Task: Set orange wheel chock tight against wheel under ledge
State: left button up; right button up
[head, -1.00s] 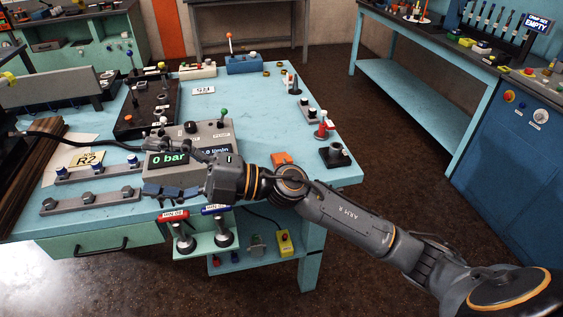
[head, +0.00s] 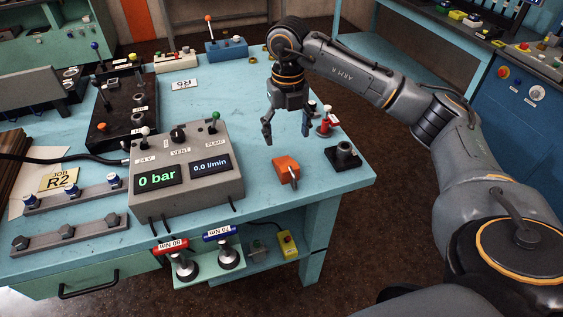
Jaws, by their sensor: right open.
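The orange wheel chock (head: 285,170) lies on the blue tabletop (head: 263,202) near its right front part, right of the grey pump box. My right gripper (head: 287,136) points down above the table, just behind and above the chock. Its fingers are spread and nothing is between them. It does not appear to touch the chock. I cannot make out a wheel under a ledge in this view. My left gripper is not in view.
The grey pump box (head: 184,168) reads 0 bar. A black block with a round post (head: 343,156) stands right of the chock, with a red-based fitting (head: 324,124) behind it. Two torque tools (head: 180,256) hang at the front edge.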

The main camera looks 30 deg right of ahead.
aim_at(287, 164)
jog(key=f, duration=0.1)
jog(key=s+f, duration=0.1)
jog(key=f, duration=0.1)
jog(key=shift+f+p, duration=0.15)
jog(key=shift+p, duration=0.2)
jog(key=f, duration=0.2)
jog(key=shift+w+f, duration=0.3)
jog(key=shift+f, duration=0.35)
notch_tip(287, 164, down, 2)
jog(key=shift+f+p, duration=0.2)
jog(key=shift+p, duration=0.95)
notch_tip(287, 164, down, 2)
jog(key=shift+w+d+f, duration=0.1)
jog(key=shift+f, duration=0.3)
jog(key=c, duration=1.3)
grip_shut()
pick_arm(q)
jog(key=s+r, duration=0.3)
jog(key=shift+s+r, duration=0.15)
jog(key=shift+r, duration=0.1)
pick_arm(e)
jog(key=shift+r, duration=0.1)
